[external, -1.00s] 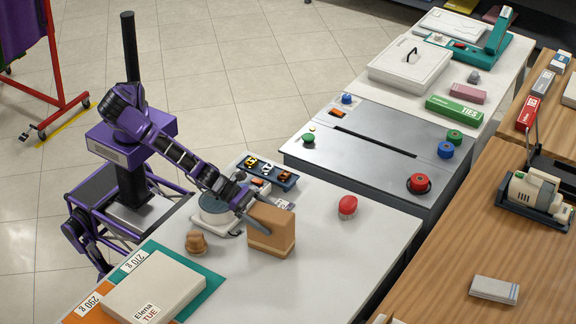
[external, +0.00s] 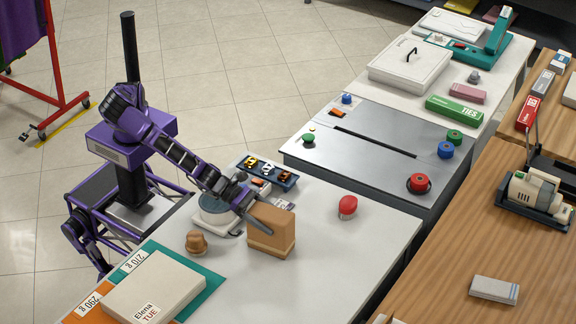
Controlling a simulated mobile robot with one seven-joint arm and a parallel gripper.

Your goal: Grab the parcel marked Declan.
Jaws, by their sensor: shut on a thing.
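A brown box-shaped parcel (external: 277,232) stands at the middle of the near white table. No name shows on its visible faces, so I cannot tell whether it is marked Declan. My gripper (external: 247,219) is at its upper left side and is shut on it; the arm partly hides that side. I cannot tell whether the parcel touches the table or hangs just above it. A flat pale parcel (external: 150,287) labelled Elena TUE lies at the lower left, on the teal and orange mats.
A round scale (external: 211,218) stands under my forearm, with a small brown knob-like object (external: 196,242) in front. A dark tray (external: 268,172) lies behind. A red domed object (external: 347,207) stands to the right. The table's front right is clear.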

